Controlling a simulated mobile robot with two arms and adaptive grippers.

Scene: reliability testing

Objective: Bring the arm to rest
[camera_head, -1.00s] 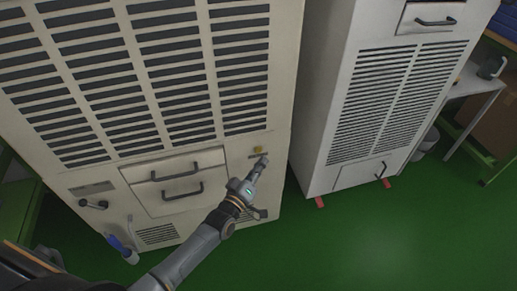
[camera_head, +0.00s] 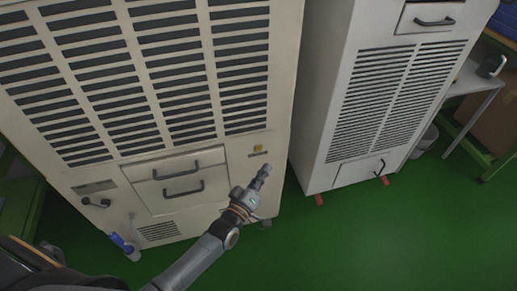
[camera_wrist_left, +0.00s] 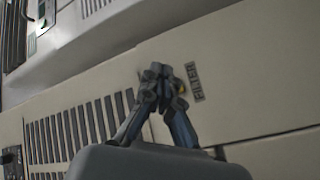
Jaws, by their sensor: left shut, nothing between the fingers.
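My left gripper (camera_head: 264,170) is in front of the lower right part of a cream cabinet (camera_head: 140,165). Its fingers are together with nothing between them. In the head view it sits below a small yellow switch (camera_head: 257,148) on the cabinet front, apart from it. In the left wrist view the closed fingertips (camera_wrist_left: 161,70) show against the cabinet panel, beside a POWER label (camera_wrist_left: 194,81); the fingers partly hide the yellow switch.
A second grey-white cabinet (camera_head: 330,120) stands to the right, with red feet on the green floor (camera_head: 350,240). The cream cabinet has drawer handles (camera_head: 183,190) and a blue-handled item (camera_head: 122,243) at its lower left. A table (camera_head: 470,85) is at far right. The front floor is clear.

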